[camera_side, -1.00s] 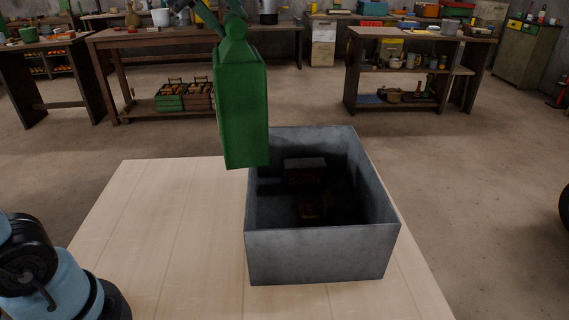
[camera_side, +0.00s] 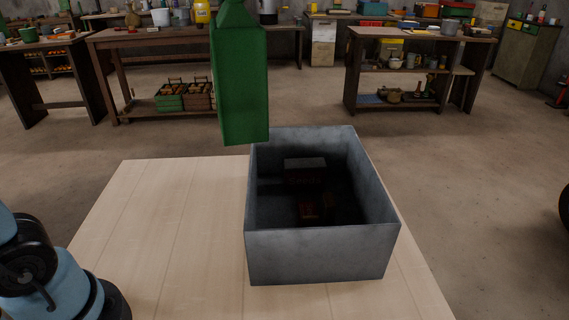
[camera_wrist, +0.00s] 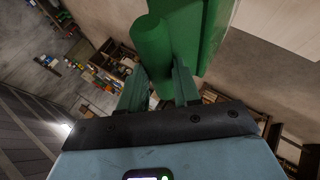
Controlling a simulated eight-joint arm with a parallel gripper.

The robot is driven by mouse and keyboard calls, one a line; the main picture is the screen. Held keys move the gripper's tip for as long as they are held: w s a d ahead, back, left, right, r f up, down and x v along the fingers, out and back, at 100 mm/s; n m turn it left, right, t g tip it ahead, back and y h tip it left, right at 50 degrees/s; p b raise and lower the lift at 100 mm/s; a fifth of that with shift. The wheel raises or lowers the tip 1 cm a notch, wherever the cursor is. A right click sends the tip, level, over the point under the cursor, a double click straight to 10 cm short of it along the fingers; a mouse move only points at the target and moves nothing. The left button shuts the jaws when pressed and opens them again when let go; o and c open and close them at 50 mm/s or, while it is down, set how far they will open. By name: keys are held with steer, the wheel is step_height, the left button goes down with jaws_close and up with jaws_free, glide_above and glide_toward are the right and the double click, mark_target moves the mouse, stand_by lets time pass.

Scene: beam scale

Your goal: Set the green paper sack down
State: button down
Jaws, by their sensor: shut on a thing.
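The green paper sack (camera_side: 242,85) hangs upright in the air in the side view, above the far edge of the table and beside the back left corner of the grey bin. Its bottom is clear of the table. In the wrist view my gripper (camera_wrist: 160,88) is shut on the top of the sack (camera_wrist: 200,30). In the side view the gripper is out of the picture above the sack.
The open grey bin (camera_side: 315,257) stands on the right of the pale wooden table (camera_side: 180,235), with a few dark boxes inside. The table left of the bin is bare. Workbenches and shelves (camera_side: 405,70) stand farther back.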

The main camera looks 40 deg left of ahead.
steer(key=shift+s+d+f+m, duration=0.1)
steer(key=shift+s+d+m, duration=0.2)
steer(key=shift+d, duration=0.3)
steer(key=s+d+m+g+h, duration=0.45)
steer(key=s+d+m, duration=0.55)
steer(key=s, duration=0.3)
steer(key=s+d+m+g+h, duration=0.45)
steer(key=s+d+m, duration=0.5)
steer(key=s, duration=0.35)
step_height(320, 180, down, 11)
steer(key=y, duration=0.1)
steer(key=w+a+f, duration=0.3)
steer(key=w+f, duration=0.8)
steer(key=shift+a+g, duration=0.35)
steer(key=shift+g, duration=0.05)
steer(key=shift+f, duration=0.2)
